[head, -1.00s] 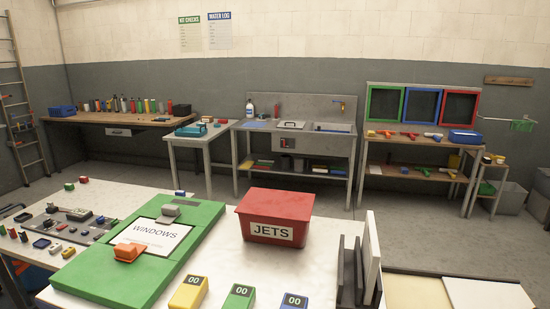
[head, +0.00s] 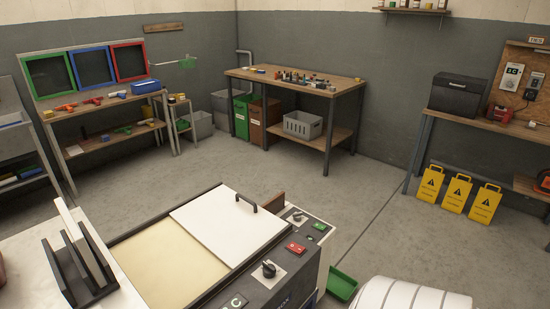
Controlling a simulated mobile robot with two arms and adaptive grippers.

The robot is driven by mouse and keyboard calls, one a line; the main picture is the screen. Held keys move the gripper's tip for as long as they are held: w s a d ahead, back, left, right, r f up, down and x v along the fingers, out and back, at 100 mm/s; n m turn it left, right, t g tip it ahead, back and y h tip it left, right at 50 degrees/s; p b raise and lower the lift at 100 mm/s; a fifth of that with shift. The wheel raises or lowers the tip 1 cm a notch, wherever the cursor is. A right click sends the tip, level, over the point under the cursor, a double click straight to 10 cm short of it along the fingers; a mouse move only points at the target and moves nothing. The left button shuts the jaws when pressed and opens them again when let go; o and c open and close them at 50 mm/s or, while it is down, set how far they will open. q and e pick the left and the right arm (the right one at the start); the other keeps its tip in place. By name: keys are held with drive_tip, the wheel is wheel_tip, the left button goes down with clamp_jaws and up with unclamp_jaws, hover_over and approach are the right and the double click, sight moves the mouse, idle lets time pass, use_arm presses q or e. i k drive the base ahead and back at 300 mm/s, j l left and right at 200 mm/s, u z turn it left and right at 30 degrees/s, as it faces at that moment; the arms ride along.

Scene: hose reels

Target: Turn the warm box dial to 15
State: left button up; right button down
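A large box (head: 165,262) with a cream interior and a dark rim stands at the bottom centre of the head view, and may be the warm box. Its white lid (head: 225,228) with a dark handle (head: 247,203) covers the right part of the opening. A black dial (head: 268,268) on a pale plate sits on its dark front panel, beside a red switch (head: 295,247). A label ending in "C" is cut off at the bottom edge. The dial's setting is too small to read. Neither gripper is in view.
Another knob (head: 297,215) and a green switch (head: 319,226) sit behind the box's panel. A green tray (head: 341,285) and a white rounded object (head: 410,294) are to the right. Yellow signs (head: 457,194) stand under the right bench. The middle floor is clear.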

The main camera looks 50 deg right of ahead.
sight(269, 270)
drive_tip(key=z, duration=1.5)
